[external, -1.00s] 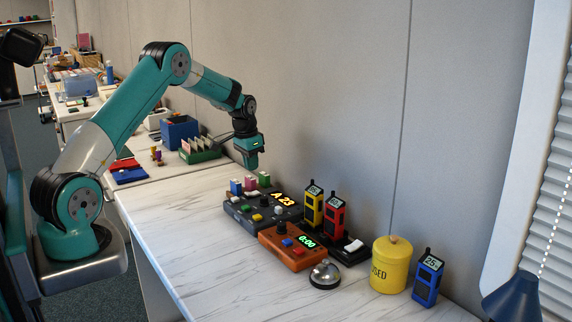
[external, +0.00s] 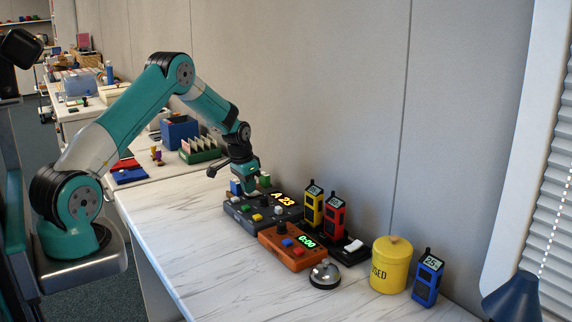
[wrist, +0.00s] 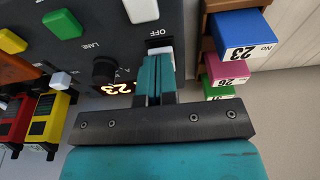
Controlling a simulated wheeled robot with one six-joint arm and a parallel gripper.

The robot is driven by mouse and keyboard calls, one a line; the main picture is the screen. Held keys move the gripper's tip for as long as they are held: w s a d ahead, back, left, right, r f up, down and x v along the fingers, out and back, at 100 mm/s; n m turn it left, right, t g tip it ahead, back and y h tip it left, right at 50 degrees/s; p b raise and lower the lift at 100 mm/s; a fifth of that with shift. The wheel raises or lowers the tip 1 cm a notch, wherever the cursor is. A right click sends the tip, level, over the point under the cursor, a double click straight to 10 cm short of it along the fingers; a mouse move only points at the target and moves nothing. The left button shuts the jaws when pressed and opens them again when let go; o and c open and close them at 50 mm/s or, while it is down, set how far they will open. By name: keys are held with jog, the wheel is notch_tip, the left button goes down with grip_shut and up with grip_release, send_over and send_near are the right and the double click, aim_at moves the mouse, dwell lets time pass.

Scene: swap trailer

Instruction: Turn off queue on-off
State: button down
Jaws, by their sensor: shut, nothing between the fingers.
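The queue box (external: 237,213) is a dark grey panel with coloured buttons, a knob and a lit display (external: 283,197) reading A 23. In the wrist view the panel (wrist: 95,25) shows an OFF label (wrist: 157,32) right by my fingertips. A small white piece (wrist: 160,43) shows just at the tips and is probably the switch; my fingers hide most of it. My gripper (external: 248,191) is shut and empty, pointing down at the back left of the box. Its closed fingers also show in the wrist view (wrist: 155,72). I cannot tell whether they touch the switch.
Blue (wrist: 245,32), pink (wrist: 226,70) and green number tags stand in a holder close beside my fingers. An orange timer box (external: 290,258), yellow and red handsets, a bell (external: 325,274) and a yellow jar (external: 390,268) stand to the right. The front tabletop is clear.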

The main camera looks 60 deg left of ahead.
jog(key=shift+s+f+t+b, duration=0.3)
jog(key=shift+f+t+b, duration=0.1)
jog(key=shift+f+b, duration=0.15)
jog(key=shift+w+r+p, duration=0.1)
jog(key=shift+r+p, duration=0.2)
jog(key=shift+p, duration=0.15)
jog(key=shift+w, duration=0.15)
jog(key=shift+w+r, duration=0.2)
jog(key=shift+w, duration=0.5)
jog(key=shift+r, duration=0.1)
jog(key=shift+r+p, duration=0.3)
jog(key=shift+p, duration=0.15)
notch_tip(320, 180, up, 4)
jog(key=shift+r+p, duration=0.25)
jog(key=shift+p, duration=0.85)
notch_tip(320, 180, up, 8)
jog(key=b, duration=0.1)
send_over(242, 199)
jog(key=shift+s, duration=0.1)
